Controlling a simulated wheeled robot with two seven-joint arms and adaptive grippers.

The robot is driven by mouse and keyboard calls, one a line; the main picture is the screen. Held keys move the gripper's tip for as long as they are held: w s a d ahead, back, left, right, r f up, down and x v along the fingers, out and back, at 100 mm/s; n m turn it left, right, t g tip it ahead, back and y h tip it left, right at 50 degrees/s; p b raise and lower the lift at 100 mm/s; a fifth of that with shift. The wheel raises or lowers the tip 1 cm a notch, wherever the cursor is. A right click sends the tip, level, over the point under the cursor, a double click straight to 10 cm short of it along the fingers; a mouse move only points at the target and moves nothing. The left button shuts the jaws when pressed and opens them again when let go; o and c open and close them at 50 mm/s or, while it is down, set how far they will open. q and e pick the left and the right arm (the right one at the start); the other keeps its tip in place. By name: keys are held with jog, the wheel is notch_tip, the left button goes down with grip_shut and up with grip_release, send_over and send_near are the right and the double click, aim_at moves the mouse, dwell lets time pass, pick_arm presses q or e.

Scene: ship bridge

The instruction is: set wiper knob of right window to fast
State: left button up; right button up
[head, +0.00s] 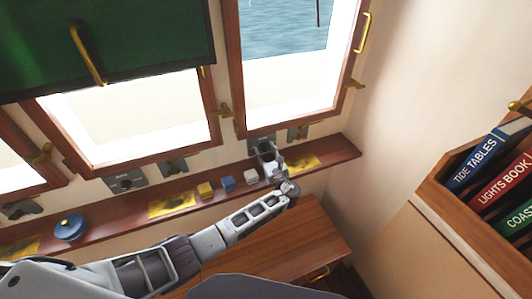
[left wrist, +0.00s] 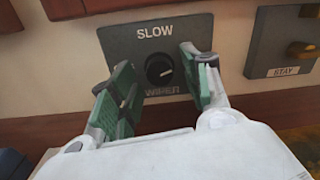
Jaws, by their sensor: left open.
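The wiper plate (left wrist: 130,50) is a grey panel on the wall below the right window (head: 237,75). In the left wrist view it reads SLOW above and WIPER below its round dark knob (left wrist: 158,72), which has a pale pointer mark. My left gripper (left wrist: 155,60) is open in front of the plate, with one green-padded finger on each side of the knob. Whether the pads touch the knob cannot be told. In the head view my left gripper (head: 268,158) covers most of that plate. My right gripper is not in view.
A wooden ledge (head: 335,149) runs below the windows, holding a yellow block (head: 205,190), a blue block (head: 228,184), a white block (head: 252,176) and a blue round pot (head: 70,228). Another wiper plate (head: 125,182) is left. A STAY latch (left wrist: 285,45) sits close right of the gripper.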

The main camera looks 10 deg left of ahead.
pick_arm(q)
jog(key=v, duration=1.2)
jog(key=shift+d+f, duration=0.1)
dwell(0.5)
